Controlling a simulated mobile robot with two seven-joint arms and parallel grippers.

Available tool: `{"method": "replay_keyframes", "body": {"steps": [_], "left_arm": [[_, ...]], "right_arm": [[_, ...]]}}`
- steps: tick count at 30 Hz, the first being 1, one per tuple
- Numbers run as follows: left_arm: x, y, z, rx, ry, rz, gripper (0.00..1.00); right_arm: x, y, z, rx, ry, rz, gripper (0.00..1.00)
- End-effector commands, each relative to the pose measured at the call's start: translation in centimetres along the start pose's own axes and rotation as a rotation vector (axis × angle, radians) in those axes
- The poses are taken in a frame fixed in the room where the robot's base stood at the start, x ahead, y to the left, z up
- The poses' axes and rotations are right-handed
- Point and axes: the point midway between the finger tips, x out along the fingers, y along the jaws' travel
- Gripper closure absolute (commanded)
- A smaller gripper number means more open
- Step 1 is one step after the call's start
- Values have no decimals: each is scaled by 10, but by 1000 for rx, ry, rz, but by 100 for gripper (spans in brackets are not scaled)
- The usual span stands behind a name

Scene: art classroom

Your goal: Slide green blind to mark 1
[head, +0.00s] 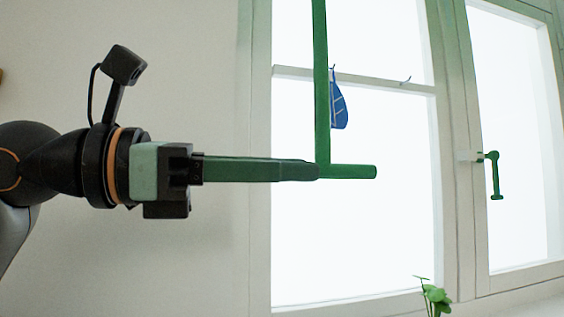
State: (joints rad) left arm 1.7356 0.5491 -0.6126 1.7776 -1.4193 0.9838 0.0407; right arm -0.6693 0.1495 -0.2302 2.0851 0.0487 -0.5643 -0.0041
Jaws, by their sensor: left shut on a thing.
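A green vertical rod (320,85) comes down from the top of the head view in front of the left window. At its lower end is a short horizontal green bar (352,171). My left gripper (312,171) reaches in from the left and is shut on the bar's left part, at the foot of the rod. The fingers cover that part of the bar. No blind fabric and no numbered mark can be made out. My right gripper is not in view.
A blue leaf-shaped ornament (339,106) hangs just right of the rod. The right window (509,130) has a green handle (495,178). A green plant (435,297) shows at the bottom edge. The wall at left (195,80) is bare.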

Motion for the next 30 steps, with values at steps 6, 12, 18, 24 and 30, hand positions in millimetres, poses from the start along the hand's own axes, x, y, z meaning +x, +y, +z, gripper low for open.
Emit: {"method": "replay_keyframes", "body": {"steps": [6, 12, 18, 24, 30], "left_arm": [[0, 0, -2, 0, 5, -1, 100], [0, 0, -1, 1, 4, -1, 69], [0, 0, 0, 1, 1, 0, 50], [0, 0, 0, 1, 0, 0, 50], [-18, 1, 0, 0, -1, 4, 50]], "right_arm": [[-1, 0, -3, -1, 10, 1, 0], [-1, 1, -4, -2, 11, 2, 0], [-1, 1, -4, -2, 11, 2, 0], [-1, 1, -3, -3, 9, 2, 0], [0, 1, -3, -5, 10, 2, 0]]}}
